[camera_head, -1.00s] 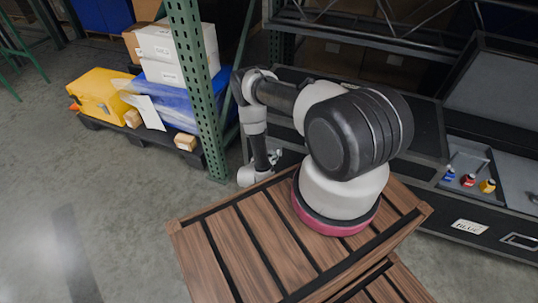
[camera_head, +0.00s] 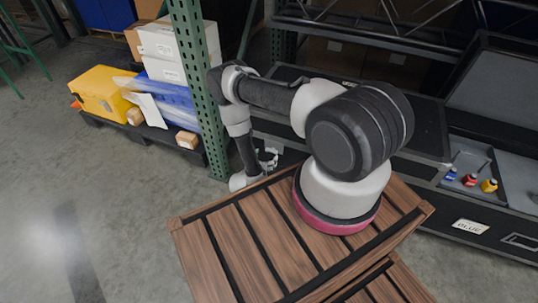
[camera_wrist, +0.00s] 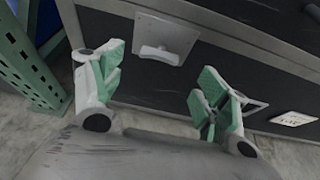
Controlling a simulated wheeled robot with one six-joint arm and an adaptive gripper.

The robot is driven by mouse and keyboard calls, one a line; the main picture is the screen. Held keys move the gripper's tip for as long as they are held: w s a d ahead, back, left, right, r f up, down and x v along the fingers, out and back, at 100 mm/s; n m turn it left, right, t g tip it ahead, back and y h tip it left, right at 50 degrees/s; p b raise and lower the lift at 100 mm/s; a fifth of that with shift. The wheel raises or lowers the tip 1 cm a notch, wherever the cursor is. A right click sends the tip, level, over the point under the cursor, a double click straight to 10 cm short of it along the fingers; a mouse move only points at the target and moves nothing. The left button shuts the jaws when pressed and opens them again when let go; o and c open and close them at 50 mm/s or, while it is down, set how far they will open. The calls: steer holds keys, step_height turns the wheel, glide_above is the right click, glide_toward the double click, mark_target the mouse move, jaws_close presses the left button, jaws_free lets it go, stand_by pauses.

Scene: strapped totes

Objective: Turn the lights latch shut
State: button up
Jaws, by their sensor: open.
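In the wrist view a grey metal latch plate (camera_wrist: 166,38) with a pale turn handle (camera_wrist: 160,54) sits on the front of a black case (camera_wrist: 225,60). I cannot read a name for this latch. My gripper (camera_wrist: 158,78), with green finger pads, is open and empty. Its fingers stand apart on the left and right, below the latch in the picture, and do not appear to touch it. In the head view my gripper (camera_head: 268,158) is small beside the case front, partly hidden by my arm, and the latch cannot be made out.
A green rack post (camera_head: 203,90) stands close to my arm; it also shows at the wrist view's left (camera_wrist: 28,60). A pallet with a yellow case (camera_head: 103,93) and white boxes (camera_head: 170,40) is at left. An open case with small bottles (camera_head: 470,180) is at right.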

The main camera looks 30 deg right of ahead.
steer(key=shift+v, duration=2.4)
steer(key=s+d+r+m+g+h, duration=0.2)
steer(key=s+d+r+g+h, duration=0.15)
steer(key=s+d, duration=0.35)
step_height(320, 180, up, 14)
steer(key=s+d+m+g, duration=0.1)
steer(key=d+m+g, duration=0.1)
steer(key=m+g, duration=0.5)
steer(key=s+a+r+m+t+y, duration=0.2)
steer(key=s+r+m+y, duration=0.2)
steer(key=r, duration=1.1)
steer(key=s+a+r+m+t+y, duration=0.2)
steer(key=s+r+m+y, duration=0.3)
steer(key=r, duration=1.1)
steer(key=s+a+r+m+t+y, duration=0.2)
steer(key=s+r+m+y, duration=0.3)
steer(key=r, duration=1.1)
steer(key=shift+s+a+m+t, duration=0.35)
steer(key=shift+s+a+m, duration=0.15)
steer(key=shift+s+m, duration=0.55)
